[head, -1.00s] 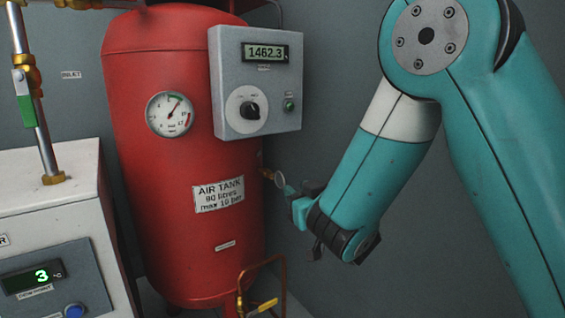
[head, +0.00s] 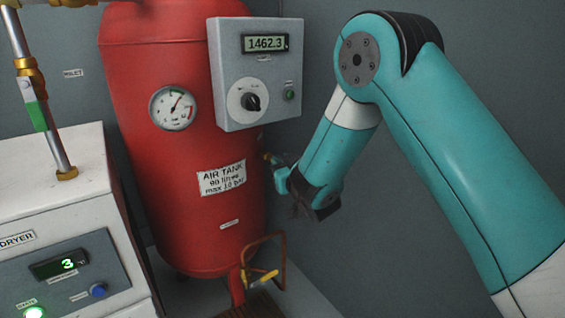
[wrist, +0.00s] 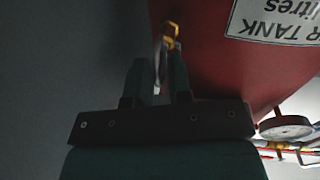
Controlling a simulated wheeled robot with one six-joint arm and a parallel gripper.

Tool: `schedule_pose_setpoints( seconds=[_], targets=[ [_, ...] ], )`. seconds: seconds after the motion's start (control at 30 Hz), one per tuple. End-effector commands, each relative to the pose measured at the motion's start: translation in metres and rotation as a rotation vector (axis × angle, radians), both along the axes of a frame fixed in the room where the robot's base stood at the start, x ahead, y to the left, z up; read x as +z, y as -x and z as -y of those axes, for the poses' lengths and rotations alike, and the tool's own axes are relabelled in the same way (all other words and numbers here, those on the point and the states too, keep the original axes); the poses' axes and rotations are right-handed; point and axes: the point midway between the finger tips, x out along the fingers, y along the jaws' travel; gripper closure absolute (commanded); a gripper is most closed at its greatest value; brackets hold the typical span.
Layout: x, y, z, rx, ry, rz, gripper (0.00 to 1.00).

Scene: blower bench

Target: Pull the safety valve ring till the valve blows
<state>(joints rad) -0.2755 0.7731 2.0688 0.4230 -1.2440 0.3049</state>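The brass safety valve (head: 267,157) sticks out of the right side of the red air tank (head: 150,80), below the control box. In the wrist view the brass valve (wrist: 170,36) is at the top, with its thin pale ring (wrist: 159,66) hanging edge-on. My gripper (head: 281,178) is right at the valve; in the head view it hides the ring. In the wrist view my gripper (wrist: 160,82) has its two fingers apart, one on each side of the ring. A gap shows between the fingers, and I see no firm grip on the ring.
A grey control box (head: 257,75) reading 1462.3 and a pressure gauge (head: 173,108) are mounted on the tank. A copper pipe with a yellow-handled valve (head: 262,278) stands below the gripper. A white dryer (head: 55,215) is at the left. The grey wall to the right is bare.

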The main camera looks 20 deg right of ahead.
Motion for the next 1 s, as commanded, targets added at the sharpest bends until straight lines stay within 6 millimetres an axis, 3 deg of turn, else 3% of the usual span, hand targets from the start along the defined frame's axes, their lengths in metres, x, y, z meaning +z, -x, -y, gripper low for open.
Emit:
schedule_pose_setpoints(
  seconds=[0.03, 0.07, 0.57, 0.6, 0.7, 1.0],
  targets=[
    [0.0001, 0.0001, 0.0, 0.0, 0.0, 0.0, 0.93],
    [0.0001, 0.0001, 0.0, 0.0, 0.0, 0.0, 1.0],
    [0.0002, 0.0035, 0.002, 0.0, -0.001, 0.0, 1.0],
    [0.0002, 0.0036, 0.0023, 0.0, -0.001, -0.001, 0.88],
    [0.0002, 0.0036, 0.0028, -0.001, -0.001, -0.001, 0.67],
    [-0.0006, 0.0052, 0.0026, 0.0, -0.001, 0.0, 0.67]
  ],
)
